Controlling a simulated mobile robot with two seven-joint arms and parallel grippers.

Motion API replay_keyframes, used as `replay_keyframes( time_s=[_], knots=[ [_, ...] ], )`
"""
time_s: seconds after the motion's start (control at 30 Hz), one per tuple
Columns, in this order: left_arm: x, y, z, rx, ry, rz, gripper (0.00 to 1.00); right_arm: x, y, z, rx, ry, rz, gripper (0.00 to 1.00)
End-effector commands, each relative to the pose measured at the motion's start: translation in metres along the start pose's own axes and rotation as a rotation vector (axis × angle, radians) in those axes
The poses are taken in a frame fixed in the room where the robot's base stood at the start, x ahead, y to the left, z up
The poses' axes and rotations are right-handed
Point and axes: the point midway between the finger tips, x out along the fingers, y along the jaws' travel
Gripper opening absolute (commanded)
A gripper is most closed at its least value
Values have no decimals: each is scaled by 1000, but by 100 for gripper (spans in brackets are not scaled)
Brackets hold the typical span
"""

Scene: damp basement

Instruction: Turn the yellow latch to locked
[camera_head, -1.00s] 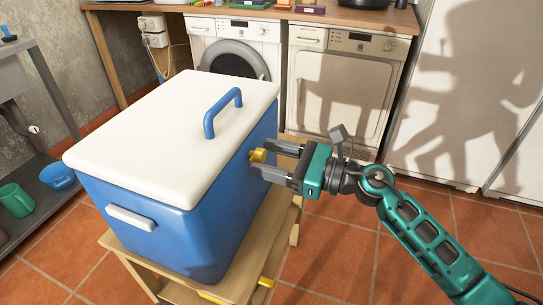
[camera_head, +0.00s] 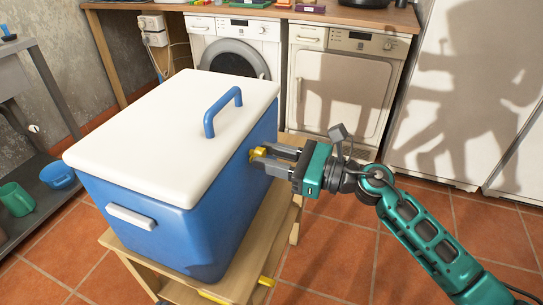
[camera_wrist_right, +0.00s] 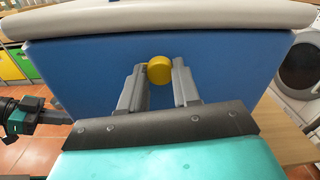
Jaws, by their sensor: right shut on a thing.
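A blue cooler (camera_head: 225,205) with a white lid (camera_head: 165,125) stands on a wooden stand. The small yellow latch (camera_head: 257,153) is on its side, just below the lid, to the right of the blue handle (camera_head: 222,112). My right gripper (camera_head: 262,157) reaches it from the right and is shut on the latch. In the right wrist view the latch (camera_wrist_right: 160,70) shows as a round yellow knob between the tips of the two grey fingers. Its turn position is hard to tell. A small dark and teal arm part at the left of the wrist view looks like my left gripper (camera_wrist_right: 52,116); its fingers are unclear.
The wooden stand (camera_head: 262,235) holds the cooler above a tiled floor. A grey shelf with a green mug (camera_head: 16,199) and a blue pot (camera_head: 58,176) is at the left. A washer (camera_head: 235,45), a dryer and white cabinets stand behind.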

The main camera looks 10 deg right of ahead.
Motion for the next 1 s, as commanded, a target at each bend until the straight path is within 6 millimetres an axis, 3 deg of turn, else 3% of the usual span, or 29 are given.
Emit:
replay_keyframes(
  time_s=[0.37, 1.0],
  knots=[
    [-9, -1, -14, 6, 1, 0, 0, 0, 0, 3, 165, 6, 1, 1],
    [-34, 0, -54, 1, 16, -5, 0, 0, -2, 4, 761, 20, 2, 1]
  ],
)
